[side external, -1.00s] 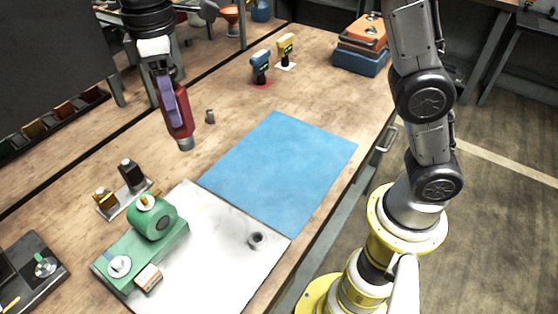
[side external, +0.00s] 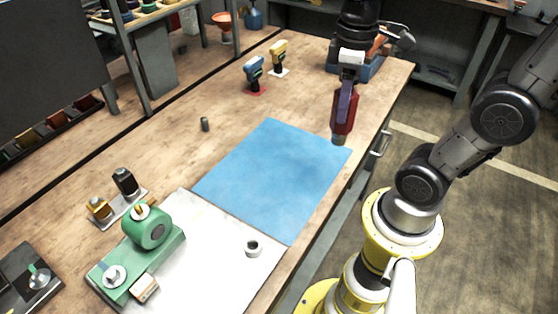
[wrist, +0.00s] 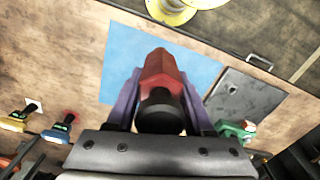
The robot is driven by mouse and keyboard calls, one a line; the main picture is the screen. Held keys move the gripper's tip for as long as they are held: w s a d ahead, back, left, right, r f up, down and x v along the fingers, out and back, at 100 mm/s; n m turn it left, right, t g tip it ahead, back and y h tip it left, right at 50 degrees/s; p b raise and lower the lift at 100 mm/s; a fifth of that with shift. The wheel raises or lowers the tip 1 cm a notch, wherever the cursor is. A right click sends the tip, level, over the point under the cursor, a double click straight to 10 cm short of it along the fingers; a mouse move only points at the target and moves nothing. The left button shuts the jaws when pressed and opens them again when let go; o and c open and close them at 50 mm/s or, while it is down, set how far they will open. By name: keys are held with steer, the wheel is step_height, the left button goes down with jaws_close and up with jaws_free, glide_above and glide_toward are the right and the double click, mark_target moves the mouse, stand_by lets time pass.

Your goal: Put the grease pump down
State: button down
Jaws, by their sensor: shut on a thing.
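My gripper (side external: 345,108) is shut on the grease pump (side external: 340,127), a red body with a grey tip pointing down. It holds the pump upright above the far right corner of the blue mat (side external: 265,175), near the bench's right edge. In the side view the purple fingers cover part of the pump. In the wrist view the pump (wrist: 162,72) sits between both fingers, its dark end towards the camera, with the blue mat (wrist: 118,65) behind it. The mat is bare.
A blue drill (side external: 254,72) and a yellow drill (side external: 279,55) stand at the back. A toolbox (side external: 370,72) is behind my gripper. A metal plate (side external: 215,265) bears a green machine (side external: 140,255) and a ring (side external: 253,248). A small grey cylinder (side external: 205,124) stands left of the mat.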

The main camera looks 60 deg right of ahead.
steer(key=w+d+f, duration=0.2)
steer(key=w+f, duration=1.1)
steer(key=shift+w+d, duration=0.25)
steer(key=shift+d, duration=0.05)
steer(key=shift+f, duration=0.1)
steer(key=shift+c, duration=1.4)
jaws_free()
steer(key=shift+f, duration=0.1)
